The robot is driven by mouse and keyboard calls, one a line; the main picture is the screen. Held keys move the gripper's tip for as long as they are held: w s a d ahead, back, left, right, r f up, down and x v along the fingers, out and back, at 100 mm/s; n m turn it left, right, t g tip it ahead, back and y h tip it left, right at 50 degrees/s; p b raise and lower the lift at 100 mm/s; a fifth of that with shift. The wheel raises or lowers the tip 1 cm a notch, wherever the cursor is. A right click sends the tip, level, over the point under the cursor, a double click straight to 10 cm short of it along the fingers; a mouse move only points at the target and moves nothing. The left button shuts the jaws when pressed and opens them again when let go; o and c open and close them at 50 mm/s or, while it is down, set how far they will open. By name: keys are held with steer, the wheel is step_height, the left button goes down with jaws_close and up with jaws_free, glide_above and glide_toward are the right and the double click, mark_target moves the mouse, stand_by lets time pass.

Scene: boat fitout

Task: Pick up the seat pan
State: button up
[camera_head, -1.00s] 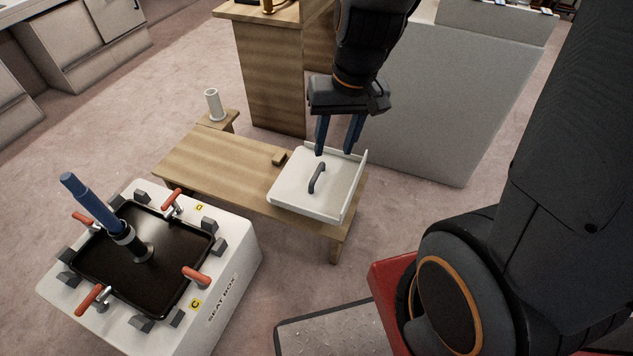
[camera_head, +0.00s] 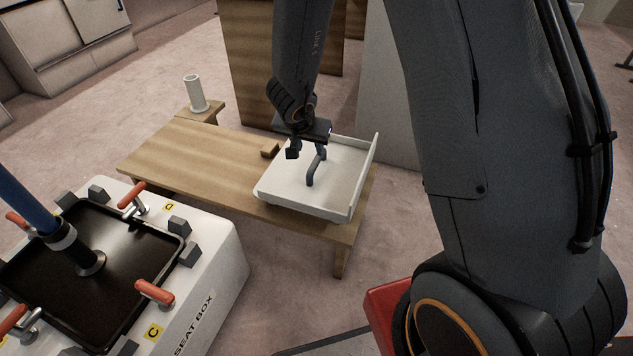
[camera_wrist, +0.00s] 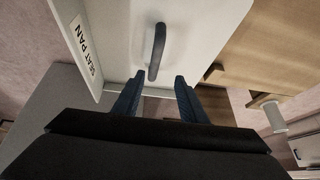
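The seat pan (camera_head: 331,190) is a shallow white tray-like piece with a raised edge and a dark curved handle (camera_head: 313,168) on top. It rests on the right end of the low wooden bench (camera_head: 190,153). In the wrist view the seat pan (camera_wrist: 117,40) carries a "SEAT PAN" label, and the handle (camera_wrist: 156,52) stands just beyond the fingertips. My gripper (camera_wrist: 158,80) is open, with its two blue fingers apart and nothing between them.
A white seat box (camera_head: 215,285) with a black recess, red clamps and a blue-topped post stands at front left. A white cylinder (camera_head: 195,93) stands on a small wooden ledge behind the bench. Wooden and grey cabinets stand behind.

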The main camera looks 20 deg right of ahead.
mark_target(316, 160)
steer(key=f, duration=0.1)
steer(key=f+b, duration=0.1)
steer(key=d+f, duration=0.1)
steer(key=shift+w+f+m+h, duration=0.25)
steer(key=shift+w+m+h, duration=0.05)
steer(key=shift+h, duration=0.1)
steer(key=shift+b+x, duration=2.95)
steer(key=shift+x, duration=0.7)
steer(key=shift+f, duration=0.25)
jaws_close()
